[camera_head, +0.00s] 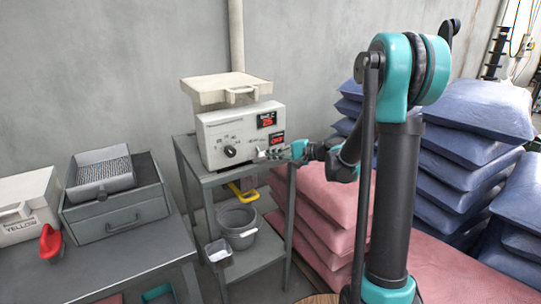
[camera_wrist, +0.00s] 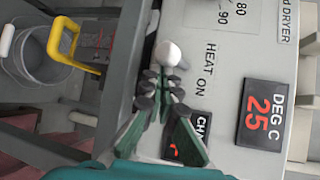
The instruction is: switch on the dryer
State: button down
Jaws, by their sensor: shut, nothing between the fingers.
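The dryer (camera_head: 215,148) is a cream box with a raised lid-like top, standing on a grey shelf stand. Its front has a black dial (camera_head: 230,151) and red displays. In the wrist view its panel (camera_wrist: 212,90) shows "HEAT ON" beside a round silver switch tip (camera_wrist: 168,54), and a red display (camera_wrist: 265,107) reads 25 DEG C. My gripper (camera_wrist: 162,77) is shut and empty, its fingertips right by the silver switch; I cannot tell whether they touch it. In the head view my gripper (camera_head: 275,153) is at the lower right of the dryer's front.
A grey bucket (camera_head: 240,240) and a yellow handle-shaped thing (camera_head: 243,192) are on the stand below. Pink sacks (camera_head: 318,195) and blue sacks (camera_head: 470,105) are stacked to the right. A grey drawer box (camera_head: 120,220) and a red scoop (camera_head: 50,243) lie on the left table.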

aim_at(270, 141)
jog(key=shift+s+d+r+m+g+h, duration=0.15)
jog(key=shift+r+m+g+h, duration=0.45)
jog(key=shift+h, duration=0.4)
dwell(0.3)
jog(key=shift+r+m+g+h, duration=0.4)
jog(key=shift+m+g+h, duration=0.05)
jog(key=shift+g+h, duration=0.35)
jog(key=shift+r+m+g+h, duration=0.4)
jog(key=shift+g+h, duration=0.25)
jog(key=shift+g, duration=0.15)
jog(key=shift+r+m+g+h, duration=0.4)
jog(key=shift+m+g+h, duration=0.05)
jog(key=shift+g+h, duration=0.35)
jog(key=shift+r, duration=0.2)
jog(key=shift+r, duration=0.65)
